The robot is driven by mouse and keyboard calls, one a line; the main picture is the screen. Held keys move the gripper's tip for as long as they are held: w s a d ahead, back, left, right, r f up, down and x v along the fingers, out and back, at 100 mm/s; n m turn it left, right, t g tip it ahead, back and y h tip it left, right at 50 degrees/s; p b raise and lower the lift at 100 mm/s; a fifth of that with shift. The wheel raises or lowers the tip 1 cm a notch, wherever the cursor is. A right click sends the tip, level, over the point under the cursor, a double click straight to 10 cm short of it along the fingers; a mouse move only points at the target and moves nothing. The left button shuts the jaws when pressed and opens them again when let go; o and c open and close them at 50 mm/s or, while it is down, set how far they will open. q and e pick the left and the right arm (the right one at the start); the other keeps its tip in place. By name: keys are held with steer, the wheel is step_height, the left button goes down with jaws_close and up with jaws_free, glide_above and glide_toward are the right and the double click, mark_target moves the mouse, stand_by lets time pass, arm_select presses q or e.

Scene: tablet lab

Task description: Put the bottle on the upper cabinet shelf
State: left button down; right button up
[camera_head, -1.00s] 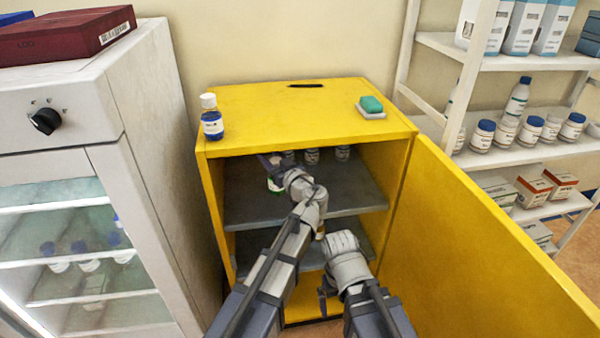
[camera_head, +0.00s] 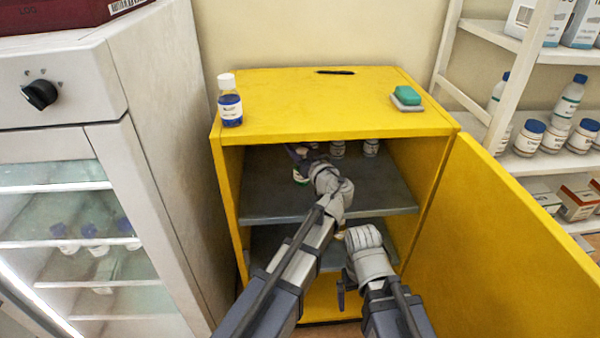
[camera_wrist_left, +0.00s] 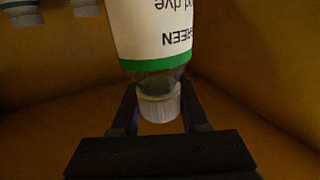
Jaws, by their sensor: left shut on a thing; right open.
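The bottle (camera_head: 300,177) has a white label with a green band; it shows largely hidden behind my left arm in the head view. In the left wrist view the bottle (camera_wrist_left: 160,35) is large, with its white cap between the fingers. My left gripper (camera_wrist_left: 160,112) is shut on the cap end; it also shows in the head view (camera_head: 300,155), inside the cabinet's upper compartment. The grey upper shelf (camera_head: 262,198) lies beneath; I cannot tell whether the bottle touches it. My right gripper (camera_head: 341,291) is open, low in front of the cabinet, its fingers hardly visible.
The yellow cabinet (camera_head: 320,108) has its door (camera_head: 500,250) open to the right. Small bottles (camera_head: 370,148) stand at the back of the upper shelf. A blue-liquid bottle (camera_head: 230,108) and a green sponge (camera_head: 408,95) are on top. A glass-fronted unit (camera_head: 160,140) stands left.

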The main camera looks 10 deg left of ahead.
arm_select(q)
steer(key=shift+f+b, duration=2.35)
steer(key=shift+f, duration=0.55)
steer(key=shift+f, duration=0.15)
steer(key=shift+c, duration=2.1)
jaws_free()
steer(key=shift+s+r, duration=0.1)
steer(key=shift+r, duration=0.1)
